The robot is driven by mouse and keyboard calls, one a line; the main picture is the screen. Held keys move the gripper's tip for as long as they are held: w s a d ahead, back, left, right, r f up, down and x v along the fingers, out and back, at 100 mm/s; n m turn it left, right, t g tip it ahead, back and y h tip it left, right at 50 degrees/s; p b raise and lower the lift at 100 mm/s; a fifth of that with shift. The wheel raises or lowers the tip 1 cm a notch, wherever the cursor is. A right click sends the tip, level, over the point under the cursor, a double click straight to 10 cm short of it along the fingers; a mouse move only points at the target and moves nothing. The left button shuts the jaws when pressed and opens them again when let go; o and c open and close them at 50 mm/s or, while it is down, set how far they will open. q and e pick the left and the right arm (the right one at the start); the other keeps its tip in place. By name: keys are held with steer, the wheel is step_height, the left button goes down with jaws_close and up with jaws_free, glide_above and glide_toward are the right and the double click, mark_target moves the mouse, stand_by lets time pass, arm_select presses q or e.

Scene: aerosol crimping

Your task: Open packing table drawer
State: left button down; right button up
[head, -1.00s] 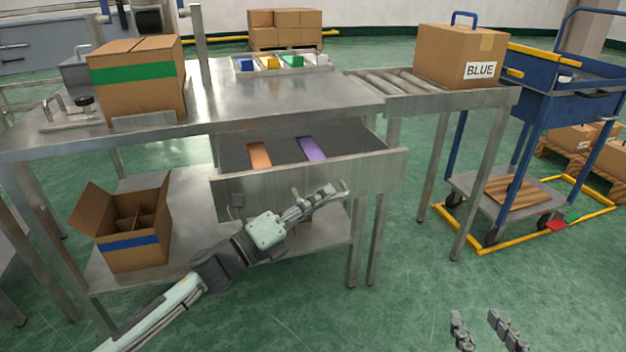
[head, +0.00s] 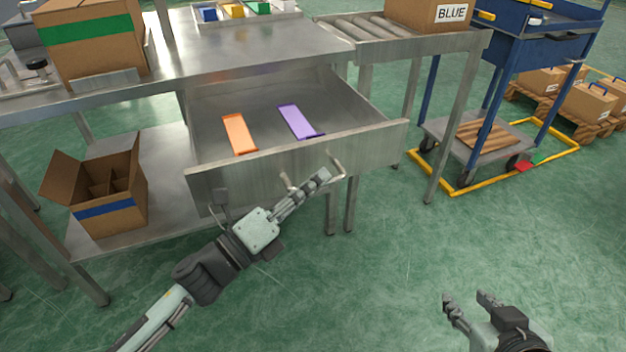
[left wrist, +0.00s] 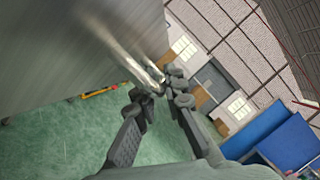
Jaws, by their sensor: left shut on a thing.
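The packing table drawer (head: 300,152) is pulled well out from under the steel table (head: 230,62). An orange strip (head: 238,134) and a purple strip (head: 297,121) lie inside it. My left gripper (head: 322,178) is shut on the drawer's bar handle (head: 338,163) at the drawer front. In the left wrist view the fingers (left wrist: 160,88) close around the end of the metal handle (left wrist: 125,55). My right gripper (head: 468,300) is at the lower right, apart from the drawer, with its fingers spread and nothing between them.
An open carton (head: 105,190) with dividers stands on the lower shelf. A roller conveyor (head: 375,28) with a box marked BLUE (head: 430,14) is at the right of the table. A blue cart (head: 530,45) stands farther right. The green floor before the drawer is clear.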

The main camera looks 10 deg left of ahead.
arm_select(q)
steer(key=c, duration=1.6)
jaws_free()
steer(key=v, duration=1.2)
steer(key=shift+s, duration=0.1)
